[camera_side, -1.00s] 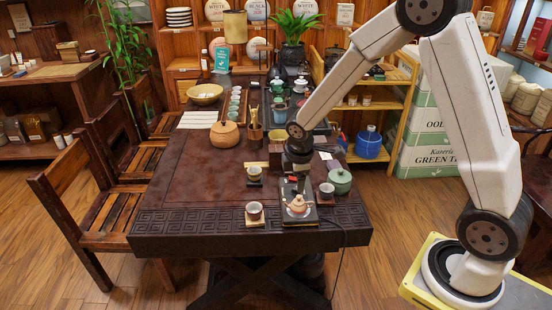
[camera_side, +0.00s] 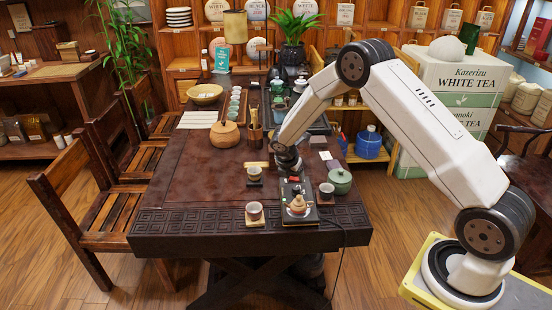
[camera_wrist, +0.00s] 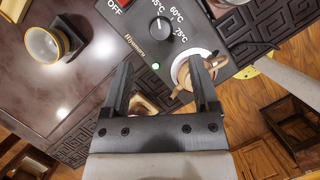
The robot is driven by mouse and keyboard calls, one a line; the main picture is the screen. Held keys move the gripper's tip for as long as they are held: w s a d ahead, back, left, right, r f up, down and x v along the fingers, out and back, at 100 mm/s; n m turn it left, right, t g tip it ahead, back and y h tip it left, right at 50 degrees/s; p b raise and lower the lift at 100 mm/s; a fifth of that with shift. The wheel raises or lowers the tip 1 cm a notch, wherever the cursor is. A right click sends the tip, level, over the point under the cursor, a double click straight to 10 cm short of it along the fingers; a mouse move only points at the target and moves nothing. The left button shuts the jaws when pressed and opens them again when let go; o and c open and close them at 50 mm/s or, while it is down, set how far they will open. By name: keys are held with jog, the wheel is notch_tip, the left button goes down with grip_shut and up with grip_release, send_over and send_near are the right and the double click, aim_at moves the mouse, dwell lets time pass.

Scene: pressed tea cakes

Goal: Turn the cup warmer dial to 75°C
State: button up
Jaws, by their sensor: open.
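The cup warmer (camera_side: 312,217) is a black box near the front edge of the dark table. In the wrist view its panel (camera_wrist: 127,45) shows a round black dial (camera_wrist: 161,25) with temperature marks including 60°C and 75°C. The dial's exact setting is hard to read. A green light is lit below it, and a red switch marked OFF is at the top edge. A small clay teapot (camera_side: 298,204) sits on the warmer's round plate. My gripper (camera_wrist: 162,78) is open and empty above the warmer, apart from the dial. In the side view my gripper (camera_side: 290,168) is behind the teapot.
A cup on a wooden coaster (camera_side: 254,212) stands left of the warmer, and another cup (camera_side: 326,191) stands right. A green lidded pot (camera_side: 340,180) is behind that. Another cup (camera_side: 254,173) stands behind left. The table's left half is mostly clear.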

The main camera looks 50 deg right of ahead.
aim_at(296, 188)
jog(key=shift+f, duration=0.1)
jog(key=shift+x, duration=3.8)
grip_shut()
